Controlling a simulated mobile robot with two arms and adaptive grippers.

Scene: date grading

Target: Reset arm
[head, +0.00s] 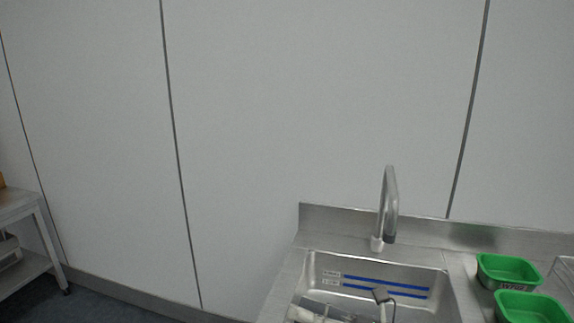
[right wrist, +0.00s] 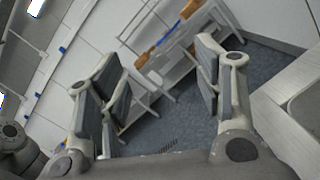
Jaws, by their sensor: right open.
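My right gripper (right wrist: 158,62) is open in the right wrist view. Its two grey-padded fingers stand wide apart, with nothing between them and only floor and shelving behind. In the head view, grey and dark robot parts of mine show at the bottom edge, over the front of the sink. They are cut off, and I cannot tell which parts they are. My left gripper is not clearly seen in either view.
A steel sink (head: 437,281) with a tall faucet (head: 389,200) stands against a pale panelled wall. Green bins (head: 511,268) sit right of it. A metal table (head: 22,203) stands far left. The right wrist view shows shelving with orange items (right wrist: 143,60), blue-grey floor and a pale counter edge (right wrist: 285,110).

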